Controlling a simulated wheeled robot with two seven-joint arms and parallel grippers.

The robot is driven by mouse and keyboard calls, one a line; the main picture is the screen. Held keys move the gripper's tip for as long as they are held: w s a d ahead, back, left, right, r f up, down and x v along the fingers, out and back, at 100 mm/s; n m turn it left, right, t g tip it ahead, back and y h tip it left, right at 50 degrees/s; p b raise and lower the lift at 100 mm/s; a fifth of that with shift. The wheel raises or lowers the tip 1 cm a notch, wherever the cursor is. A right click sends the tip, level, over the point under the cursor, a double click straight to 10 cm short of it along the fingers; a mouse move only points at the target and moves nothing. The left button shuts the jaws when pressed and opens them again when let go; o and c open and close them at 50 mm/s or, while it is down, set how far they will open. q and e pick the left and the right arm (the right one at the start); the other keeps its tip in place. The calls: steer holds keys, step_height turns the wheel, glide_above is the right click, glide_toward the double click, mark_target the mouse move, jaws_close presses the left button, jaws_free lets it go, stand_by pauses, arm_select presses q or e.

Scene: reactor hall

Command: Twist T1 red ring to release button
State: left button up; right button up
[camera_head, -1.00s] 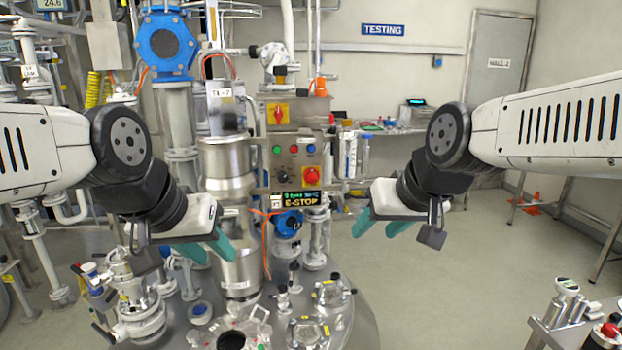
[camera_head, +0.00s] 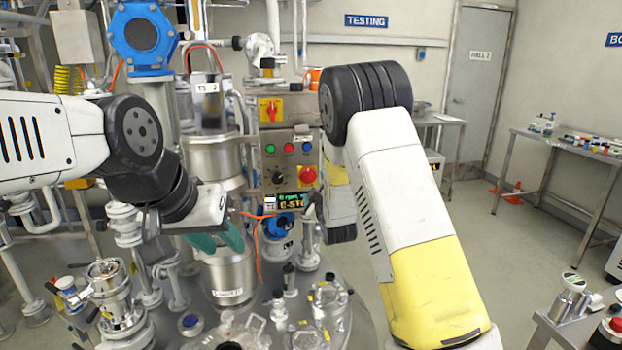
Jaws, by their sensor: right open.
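A lit display (camera_head: 293,202) below shows part of "E-STOP". My left gripper (camera_head: 218,240) has its two teal fingers apart and empty, in front of the steel vessel and left of the display. My right arm reaches forward just right of the box. Its wrist covers the area beside the red button, and its fingers are hidden behind it.
A red rotary switch (camera_head: 271,110) on a yellow plate sits higher on the box. The reactor lid (camera_head: 260,320) below carries several fittings and valves. A blue-flanged pipe (camera_head: 142,35) stands at the left. Clear floor (camera_head: 510,260) lies at the right.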

mark_target(309, 178)
steer(key=shift+n, duration=0.3)
steer(key=w, duration=0.2)
steer(key=w+a, duration=0.1)
steer(key=w, duration=0.2)
steer(key=w+a, duration=0.1)
steer(key=w, duration=0.2)
steer(key=shift+f, duration=0.2)
steer(key=c, duration=1.4)
steer(key=shift+o, duration=0.2)
